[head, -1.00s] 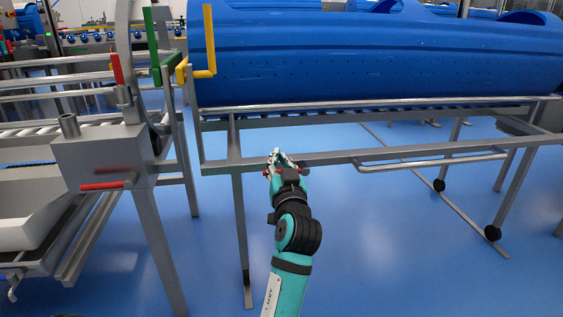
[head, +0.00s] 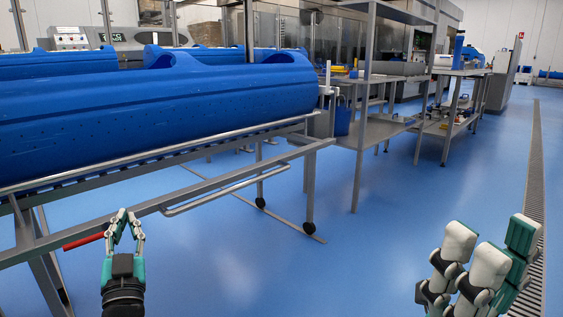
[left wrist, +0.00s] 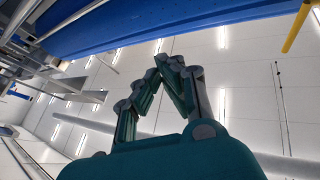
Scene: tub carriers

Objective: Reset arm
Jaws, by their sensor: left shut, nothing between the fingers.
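My left gripper (head: 123,216) is at the lower left of the head view, pointing up and away in front of the near rail of the metal stand. Its fingertips meet with nothing between them. The left wrist view also shows the fingers of this gripper (left wrist: 170,65) drawn together and empty. My right gripper (head: 485,255) is at the lower right of the head view, over blue floor. Its fingers stand upright and apart, with nothing seen between them. Its base is cut off by the frame.
A long blue tub (head: 160,105) lies on a metal stand (head: 232,187) at the left. A red bar (head: 83,241) is beside my left gripper. Metal shelving (head: 372,130) stands behind. Blue floor (head: 350,250) is clear in the middle; a drain grate (head: 535,165) runs at the right.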

